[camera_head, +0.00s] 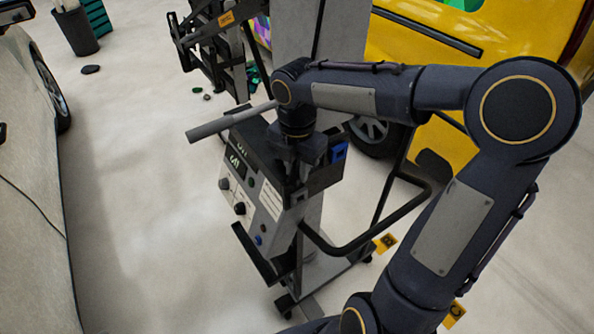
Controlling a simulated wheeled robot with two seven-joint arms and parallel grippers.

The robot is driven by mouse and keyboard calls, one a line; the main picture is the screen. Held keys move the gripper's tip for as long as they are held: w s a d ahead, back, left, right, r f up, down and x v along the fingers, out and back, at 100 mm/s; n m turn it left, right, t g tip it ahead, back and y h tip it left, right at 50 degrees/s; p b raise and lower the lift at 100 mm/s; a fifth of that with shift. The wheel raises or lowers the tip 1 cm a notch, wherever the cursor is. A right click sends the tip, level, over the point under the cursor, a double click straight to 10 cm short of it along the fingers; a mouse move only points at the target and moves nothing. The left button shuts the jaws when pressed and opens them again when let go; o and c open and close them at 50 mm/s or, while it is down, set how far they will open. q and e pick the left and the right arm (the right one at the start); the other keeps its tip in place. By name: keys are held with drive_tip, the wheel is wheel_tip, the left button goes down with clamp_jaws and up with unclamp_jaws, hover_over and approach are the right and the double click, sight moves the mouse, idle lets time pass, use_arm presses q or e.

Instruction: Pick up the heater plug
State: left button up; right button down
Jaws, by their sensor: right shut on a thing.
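My right gripper (300,155) points down at the top of the grey and black heater control unit (245,185), near its right rear edge. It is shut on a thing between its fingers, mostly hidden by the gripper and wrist. A small blue piece (338,153), which looks like the heater plug, shows just right of the fingers, against a dark box-like part. I cannot tell whether the plug is still in contact with the unit. My left gripper is not in view.
The heater stand has a light post, a black curved handle (365,240) and a grey bar (230,122) sticking out left. A yellow vehicle (420,40) stands behind and a pale car (30,180) at the left. The floor between car and stand is clear.

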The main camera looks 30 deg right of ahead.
sight(297, 171)
drive_tip(key=shift+r, duration=0.15)
drive_tip(key=shift+r, duration=0.25)
wheel_tip(297, 171, up, 2)
drive_tip(key=shift+r, duration=0.15)
drive_tip(key=s+d+r+b, duration=0.1)
drive_tip(key=s+r+b, duration=0.1)
drive_tip(key=s+r, duration=0.8)
drive_tip(key=s, duration=0.4)
drive_tip(key=shift+b, duration=0.4)
